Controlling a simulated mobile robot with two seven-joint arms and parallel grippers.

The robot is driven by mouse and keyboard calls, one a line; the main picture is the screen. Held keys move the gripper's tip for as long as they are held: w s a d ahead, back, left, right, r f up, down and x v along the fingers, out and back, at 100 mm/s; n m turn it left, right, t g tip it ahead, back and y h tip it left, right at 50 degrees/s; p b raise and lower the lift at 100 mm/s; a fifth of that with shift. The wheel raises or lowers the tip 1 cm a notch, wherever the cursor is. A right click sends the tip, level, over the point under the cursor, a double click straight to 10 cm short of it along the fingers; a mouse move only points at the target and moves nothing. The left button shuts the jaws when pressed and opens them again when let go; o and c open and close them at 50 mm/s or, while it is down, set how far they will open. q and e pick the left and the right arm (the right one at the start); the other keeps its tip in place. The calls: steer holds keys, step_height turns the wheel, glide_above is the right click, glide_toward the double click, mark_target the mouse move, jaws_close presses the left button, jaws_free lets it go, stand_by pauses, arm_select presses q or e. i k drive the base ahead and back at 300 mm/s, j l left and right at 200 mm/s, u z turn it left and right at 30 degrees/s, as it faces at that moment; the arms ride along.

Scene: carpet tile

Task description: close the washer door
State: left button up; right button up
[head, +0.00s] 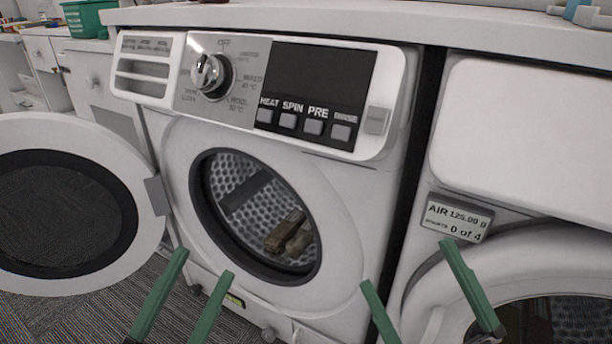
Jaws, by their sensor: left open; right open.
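The washer (340,213) stands in front of me with its round drum opening uncovered. Its white door (139,181) with a dark round window (55,215) is swung wide open to the left, joined by a hinge at the opening's left side. A brown item (288,234) lies inside the drum. My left gripper (204,263) has two green fingers apart, low in front of the washer, to the right of the door and empty. My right gripper (405,264) is open and empty, low near the washer's right side. Neither gripper visibly touches the door.
A second white machine (530,130) with a small display (457,217) stands on the right, a dark gap between the two. A white countertop (420,22) runs above. A green basket (88,18) and white cabinets are at the back left. Grey carpet (60,318) shows below the door.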

mark_target(82, 209)
steer(key=i+j+u, duration=0.1)
steer(key=j, duration=0.35)
steer(key=i+j+u, duration=0.1)
steer(key=j, duration=0.3)
steer(key=i+j, duration=0.2)
steer(key=j, duration=0.2)
steer(key=i+j+u, duration=0.15)
steer(key=j, duration=0.25)
steer(key=i+j+u, duration=0.1)
steer(key=j, duration=0.3)
steer(key=i+j+u, duration=0.1)
steer(key=j, duration=0.3)
steer(key=i, duration=0.1)
